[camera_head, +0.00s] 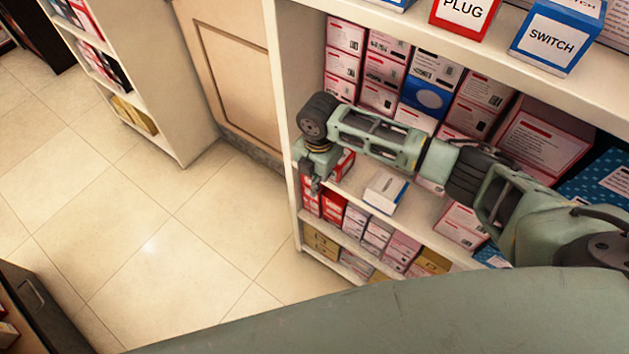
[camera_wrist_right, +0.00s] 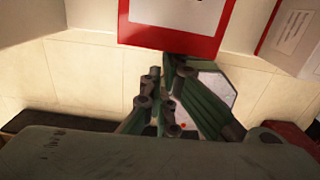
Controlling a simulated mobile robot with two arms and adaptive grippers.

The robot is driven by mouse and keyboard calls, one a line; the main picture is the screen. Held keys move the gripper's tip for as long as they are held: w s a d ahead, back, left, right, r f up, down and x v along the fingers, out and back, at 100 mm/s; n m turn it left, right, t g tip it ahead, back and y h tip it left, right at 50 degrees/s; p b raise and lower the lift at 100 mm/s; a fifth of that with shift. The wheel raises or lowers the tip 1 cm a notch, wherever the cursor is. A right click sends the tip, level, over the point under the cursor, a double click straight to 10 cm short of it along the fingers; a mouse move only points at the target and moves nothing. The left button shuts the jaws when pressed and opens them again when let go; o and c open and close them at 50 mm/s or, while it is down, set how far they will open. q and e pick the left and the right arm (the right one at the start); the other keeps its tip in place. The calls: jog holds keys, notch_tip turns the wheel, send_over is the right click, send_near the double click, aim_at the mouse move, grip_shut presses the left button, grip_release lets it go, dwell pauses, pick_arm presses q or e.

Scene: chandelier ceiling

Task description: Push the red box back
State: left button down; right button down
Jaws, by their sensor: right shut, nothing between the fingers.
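A red box (camera_head: 343,164) with a white face sits at the left end of the middle shelf, partly hidden behind my right gripper (camera_head: 311,186). In the right wrist view a red-edged box (camera_wrist_right: 172,41) with a white panel fills the top middle, just beyond the tips of my right gripper (camera_wrist_right: 165,75). It looks like the same box. The gripper is shut and empty, pointing down at the shelf's front left edge. I cannot tell whether it touches the box. My left gripper is not in view.
A white box (camera_head: 385,190) lies right of the gripper on the same shelf. The shelf's upright side (camera_head: 283,100) is close on the left. Red PLUG (camera_head: 465,18) and blue SWITCH (camera_head: 556,40) boxes stand on the shelf above. Tiled floor (camera_head: 150,230) is clear at left.

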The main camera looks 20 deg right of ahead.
jog(key=shift+w+d+b, duration=0.45)
jog(key=shift+w+d, duration=0.9)
jog(key=shift+d, duration=0.15)
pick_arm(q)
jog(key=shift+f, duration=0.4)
pick_arm(e)
jog(key=shift+s+a, duration=0.1)
